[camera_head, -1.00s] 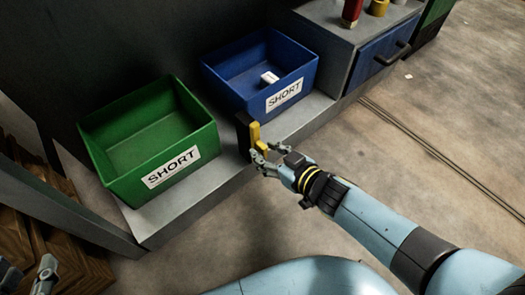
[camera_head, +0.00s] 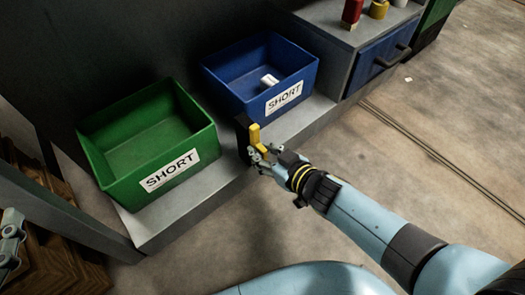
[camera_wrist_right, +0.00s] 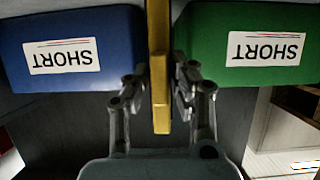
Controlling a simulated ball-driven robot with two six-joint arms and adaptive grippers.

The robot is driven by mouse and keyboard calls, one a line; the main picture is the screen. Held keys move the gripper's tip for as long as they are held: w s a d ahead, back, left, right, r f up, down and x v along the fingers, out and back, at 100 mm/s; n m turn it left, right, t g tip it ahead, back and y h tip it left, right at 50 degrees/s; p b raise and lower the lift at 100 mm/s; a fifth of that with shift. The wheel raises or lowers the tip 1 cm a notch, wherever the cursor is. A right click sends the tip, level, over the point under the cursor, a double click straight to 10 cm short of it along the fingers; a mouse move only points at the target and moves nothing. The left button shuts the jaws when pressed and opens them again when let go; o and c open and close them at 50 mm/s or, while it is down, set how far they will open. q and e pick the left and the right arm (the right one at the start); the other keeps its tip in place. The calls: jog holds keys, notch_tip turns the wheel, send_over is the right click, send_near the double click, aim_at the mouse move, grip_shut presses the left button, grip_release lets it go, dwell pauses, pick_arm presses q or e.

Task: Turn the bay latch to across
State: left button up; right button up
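The bay latch (camera_head: 255,134) is a yellow handle on a dark upright plate, between the green and blue bins. In the right wrist view the yellow handle (camera_wrist_right: 160,95) runs up and down the picture. My right gripper (camera_head: 263,154) is at the handle's lower end, one finger on each side. In the right wrist view the fingertips (camera_wrist_right: 161,88) close in against the handle's sides. My left gripper (camera_head: 10,240) is partly in view at the left edge, away from the latch; its opening cannot be made out.
A green bin (camera_head: 190,140) and a blue bin (camera_head: 245,100), both labelled SHORT, flank the latch on a grey ledge (camera_head: 190,205). A white piece (camera_head: 269,80) lies in the blue bin. A blue drawer (camera_head: 375,60) is at upper right. The floor in front is open.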

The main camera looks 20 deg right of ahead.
grip_shut()
